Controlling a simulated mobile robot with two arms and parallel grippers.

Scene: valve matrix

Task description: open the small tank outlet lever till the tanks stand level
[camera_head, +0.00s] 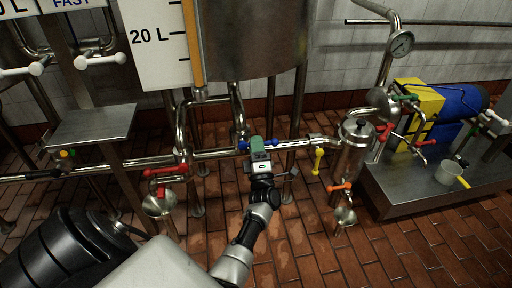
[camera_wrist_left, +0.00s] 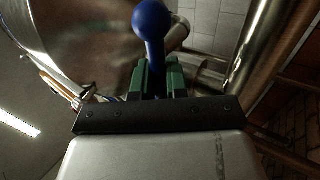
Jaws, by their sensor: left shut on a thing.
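A blue lever (camera_head: 243,146) sits on the horizontal steel pipe below a steel tank (camera_head: 250,40). My left gripper (camera_head: 259,148), with green fingers, is shut on the blue lever and hides its middle. In the left wrist view the lever's round blue knob (camera_wrist_left: 151,18) sticks out beyond the green fingers (camera_wrist_left: 160,80). In the head view the blue parts lie roughly along the pipe; the exact lever angle is unclear. The tank carries an orange sight tube (camera_head: 192,40) beside a white scale (camera_head: 155,45) marked 20 L. My right gripper is not in view.
A red lever (camera_head: 165,170) hangs left of my gripper, above a steel funnel (camera_head: 160,203). A yellow lever (camera_head: 317,160) and an orange-red lever (camera_head: 342,186) are to the right. A steel platform (camera_head: 400,195) with a blue-yellow machine stands at right.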

